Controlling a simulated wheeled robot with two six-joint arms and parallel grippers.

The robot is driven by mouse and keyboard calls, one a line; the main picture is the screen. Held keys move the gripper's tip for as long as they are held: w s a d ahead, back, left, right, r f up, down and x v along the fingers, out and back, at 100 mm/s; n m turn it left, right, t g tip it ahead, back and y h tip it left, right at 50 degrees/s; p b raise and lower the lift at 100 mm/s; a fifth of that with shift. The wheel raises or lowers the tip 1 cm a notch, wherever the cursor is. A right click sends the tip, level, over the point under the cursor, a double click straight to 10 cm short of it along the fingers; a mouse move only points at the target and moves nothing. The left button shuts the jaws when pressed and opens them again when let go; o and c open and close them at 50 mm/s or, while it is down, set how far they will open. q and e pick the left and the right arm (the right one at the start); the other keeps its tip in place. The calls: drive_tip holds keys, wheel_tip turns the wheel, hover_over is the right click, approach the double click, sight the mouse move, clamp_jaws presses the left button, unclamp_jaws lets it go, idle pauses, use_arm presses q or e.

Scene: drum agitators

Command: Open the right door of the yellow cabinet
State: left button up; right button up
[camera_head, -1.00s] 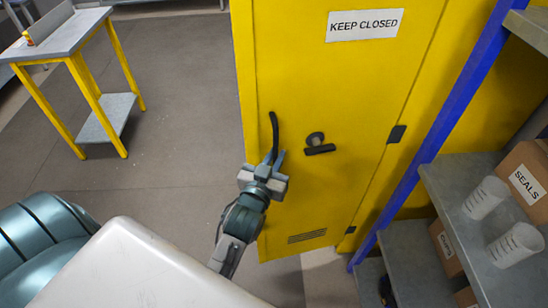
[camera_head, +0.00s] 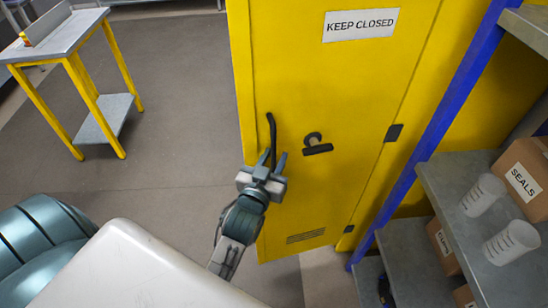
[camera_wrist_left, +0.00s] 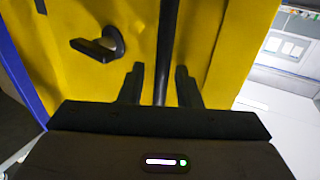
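The yellow cabinet door (camera_head: 345,90) fills the middle of the head view, with a "KEEP CLOSED" label near its top. Hinges show along its right side, and floor shows past its left edge. I cannot tell whether it is ajar. A black vertical handle (camera_head: 271,138) is near the left edge, with a dark latch (camera_head: 317,145) to its right. My left gripper (camera_head: 269,158) is at the handle's lower end. In the left wrist view, the handle (camera_wrist_left: 164,50) runs between its spread fingers (camera_wrist_left: 160,85), with gaps on both sides. My right gripper is not in view.
A grey shelf (camera_head: 400,262) with a blue post (camera_head: 440,130) stands close on the right, holding white cups (camera_head: 512,243) and a "SEALS" box (camera_head: 524,180). A yellow-legged table (camera_head: 60,40) is at the back left. Floor left of the door is clear.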

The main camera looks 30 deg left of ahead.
use_arm(q)
drive_tip(key=s+d+p, duration=0.1)
drive_tip(key=s+p, duration=0.2)
drive_tip(key=s, duration=0.7)
drive_tip(key=shift+s+d, duration=0.2)
drive_tip(key=shift+d, duration=0.1)
